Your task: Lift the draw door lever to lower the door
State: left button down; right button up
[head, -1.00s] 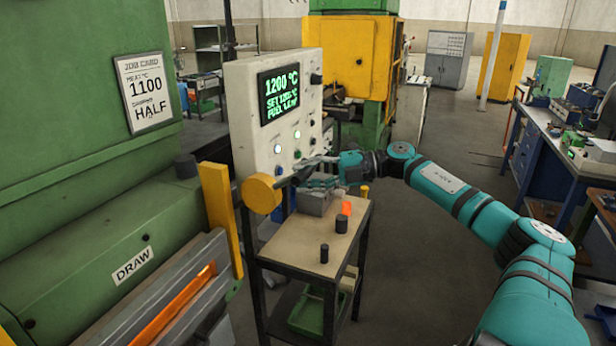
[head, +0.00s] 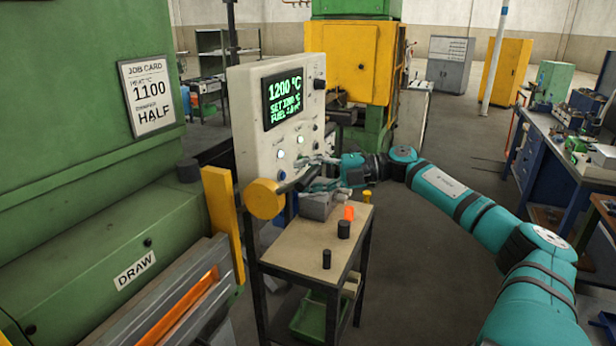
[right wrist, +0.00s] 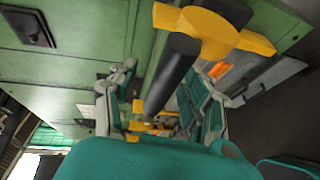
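The draw door lever has a yellow round hub (head: 265,199) and a dark bar handle (head: 301,181) pointing right in the head view. In the right wrist view the dark handle (right wrist: 173,72) comes out of a yellow hub piece (right wrist: 210,32) and lies between my fingers. My right gripper (head: 322,172) is at the handle's end. Its fingers (right wrist: 162,105) are apart, one on each side of the handle, with a gap showing on the left. Contact cannot be made out. The green DRAW panel (head: 80,275) is left of the lever, above a glowing orange strip (head: 192,292). My left gripper is out of view.
A white control panel (head: 250,135) stands just behind the lever, close to my right gripper. A small table (head: 300,248) below it bears a grey block, an orange piece and dark cylinders. A yellow post (head: 220,215) stands left of the hub. Floor to the right is open.

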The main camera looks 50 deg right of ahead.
jog(key=shift+r, duration=0.1)
jog(key=shift+s+d, duration=0.4)
jog(key=shift+s, duration=0.1)
jog(key=v, duration=1)
jog(key=shift+s+d, duration=0.3)
